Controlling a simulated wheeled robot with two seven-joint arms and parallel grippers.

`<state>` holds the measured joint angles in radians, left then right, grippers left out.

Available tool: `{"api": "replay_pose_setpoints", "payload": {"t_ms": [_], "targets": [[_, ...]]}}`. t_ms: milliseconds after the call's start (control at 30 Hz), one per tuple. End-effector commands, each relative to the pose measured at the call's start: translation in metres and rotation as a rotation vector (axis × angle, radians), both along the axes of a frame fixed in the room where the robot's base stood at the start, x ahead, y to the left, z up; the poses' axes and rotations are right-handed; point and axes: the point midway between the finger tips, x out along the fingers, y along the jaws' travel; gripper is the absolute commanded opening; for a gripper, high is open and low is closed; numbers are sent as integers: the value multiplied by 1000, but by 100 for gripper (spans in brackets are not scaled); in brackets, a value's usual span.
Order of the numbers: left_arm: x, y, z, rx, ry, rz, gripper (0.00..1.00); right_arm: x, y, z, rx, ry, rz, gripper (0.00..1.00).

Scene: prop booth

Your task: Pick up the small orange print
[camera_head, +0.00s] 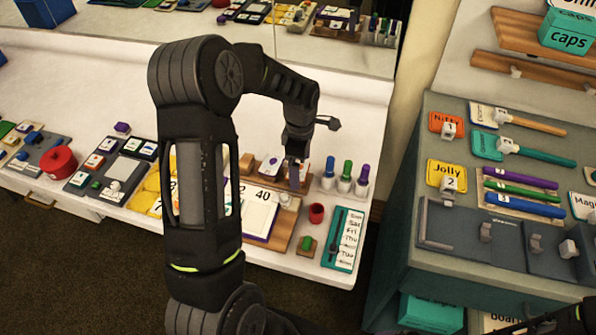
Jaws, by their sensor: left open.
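A small orange card printed "Nifty" (441,120) with a white tab marked 1 lies on the grey-green cabinet at the right. It is the clearest orange print in view; I cannot tell whether another is hidden behind my arm. My left gripper (306,151) is open above the back of the white table, over a wooden board (281,236). One finger points down and the other sticks out to the right. It is well to the left of the orange card. A dark part of my right arm (540,325) shows at the bottom right corner; its jaws are not clear.
A yellow "Jolly" card (441,170) and coloured pens (522,190) lie on the cabinet. A gap separates table and cabinet.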

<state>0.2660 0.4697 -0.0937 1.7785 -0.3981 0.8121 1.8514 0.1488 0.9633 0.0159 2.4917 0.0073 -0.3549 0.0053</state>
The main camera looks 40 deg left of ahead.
Motion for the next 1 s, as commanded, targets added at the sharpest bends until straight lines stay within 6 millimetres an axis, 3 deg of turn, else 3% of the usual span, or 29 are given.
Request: {"api": "replay_pose_setpoints", "payload": {"t_ms": [400,1000], "targets": [[0,0,-1,0,0,0,90,0,0,-1,0,0,0,90],[0,0,-1,0,0,0,41,0,0,-1,0,0,0,90]]}}
